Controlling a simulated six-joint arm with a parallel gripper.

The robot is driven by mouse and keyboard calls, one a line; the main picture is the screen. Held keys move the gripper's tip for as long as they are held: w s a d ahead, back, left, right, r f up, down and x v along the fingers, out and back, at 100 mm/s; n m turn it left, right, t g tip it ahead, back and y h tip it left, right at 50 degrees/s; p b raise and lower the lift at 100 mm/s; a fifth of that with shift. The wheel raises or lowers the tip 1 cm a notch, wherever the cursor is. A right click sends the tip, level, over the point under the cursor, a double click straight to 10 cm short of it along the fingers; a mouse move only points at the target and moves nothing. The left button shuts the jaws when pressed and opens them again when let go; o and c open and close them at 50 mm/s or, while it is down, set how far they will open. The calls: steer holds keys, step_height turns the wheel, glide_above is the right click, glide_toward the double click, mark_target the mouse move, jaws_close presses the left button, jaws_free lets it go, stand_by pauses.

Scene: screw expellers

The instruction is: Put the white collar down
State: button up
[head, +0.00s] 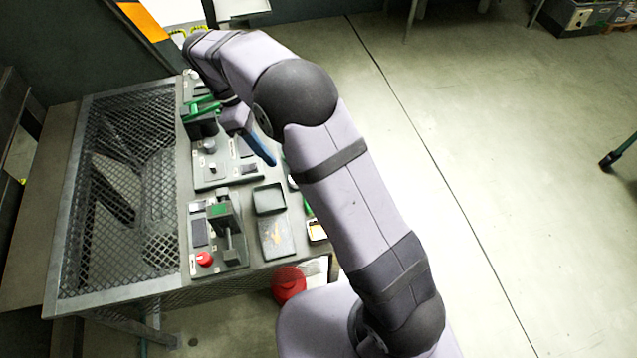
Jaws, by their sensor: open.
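My gripper (246,132) hangs over the far middle part of the workbench, below my bent wrist. One blue finger shows, pointing down and to the right; my arm hides much of the rest. The gripper is open, and I see nothing held in it. A small whitish cylinder (212,168) stands on a grey plate left of and below the gripper in the picture. It may be the white collar, but it is too small to tell. A small grey round part (209,147) is just behind it. I cannot tell whether the gripper touches anything.
A black fixture with green parts (203,127) stands left of the gripper. A black press (226,228), a red button (204,259) and an open square tray (269,199) are nearer. Metal mesh (120,190) covers the bench's left side. A red round object (288,283) is at the front edge.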

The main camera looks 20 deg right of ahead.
steer(key=s+d+f+m+y, duration=0.1)
steer(key=s+d+m, duration=0.2)
steer(key=s, duration=0.4)
steer(key=s+d+f+m+t+y, duration=0.1)
steer(key=s+d+m, duration=0.3)
steer(key=s+m, duration=0.2)
steer(key=s+d+f+m+y, duration=0.1)
steer(key=s+d+m, duration=0.3)
steer(key=s, duration=0.4)
steer(key=shift+s+f+t+y, duration=0.25)
steer(key=shift+s+t+y, duration=0.15)
steer(key=shift+y, duration=0.1)
step_height(320, 180, up, 6)
steer(key=p, duration=0.6)
